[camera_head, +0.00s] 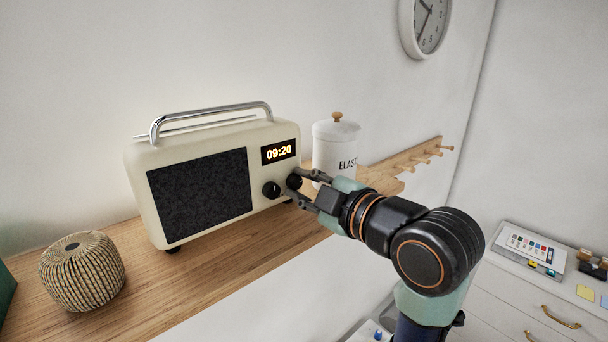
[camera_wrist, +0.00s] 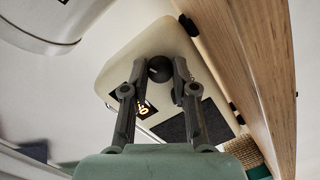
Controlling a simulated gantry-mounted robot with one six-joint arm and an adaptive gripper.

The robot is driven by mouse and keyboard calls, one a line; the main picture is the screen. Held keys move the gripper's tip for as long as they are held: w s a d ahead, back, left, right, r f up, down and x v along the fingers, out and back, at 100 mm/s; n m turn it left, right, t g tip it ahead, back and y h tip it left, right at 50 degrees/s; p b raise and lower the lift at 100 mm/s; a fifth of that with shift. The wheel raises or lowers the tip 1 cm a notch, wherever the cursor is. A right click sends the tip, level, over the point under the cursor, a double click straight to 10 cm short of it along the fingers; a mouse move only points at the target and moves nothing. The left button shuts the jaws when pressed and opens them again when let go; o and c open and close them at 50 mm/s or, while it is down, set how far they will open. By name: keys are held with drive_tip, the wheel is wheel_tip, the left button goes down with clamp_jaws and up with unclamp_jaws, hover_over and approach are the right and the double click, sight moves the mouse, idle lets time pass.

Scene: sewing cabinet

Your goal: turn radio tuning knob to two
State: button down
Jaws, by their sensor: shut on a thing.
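The cream radio (camera_head: 204,178) stands on a wooden shelf, with a dark speaker cloth, a display reading 09:20 and two black knobs on its front. The left knob (camera_head: 271,190) is free. My gripper (camera_head: 299,188) is at the right knob (camera_head: 294,181), with its fingers on either side of it. In the wrist view, my gripper (camera_wrist: 163,75) is shut on a round black knob (camera_wrist: 160,68), and the radio (camera_wrist: 112,76) appears turned round. A small light mark shows on that knob. I cannot read any numbers around it, and the free knob is hidden in the wrist view.
A white lidded canister (camera_head: 334,150) stands right of the radio, close behind my gripper. A woven round pot (camera_head: 83,270) sits at the shelf's left. A wooden peg rack (camera_head: 421,155) is on the wall at right. The shelf (camera_head: 222,262) is bare in front of the radio.

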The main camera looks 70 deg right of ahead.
drive_tip(key=shift+m+y+p, duration=0.3)
drive_tip(key=shift+m+p, duration=0.65)
drive_tip(key=shift+m, duration=0.55)
drive_tip(key=c, duration=0.9)
unclamp_jaws()
drive_tip(key=shift+s, duration=0.1)
drive_tip(key=v, duration=1.2)
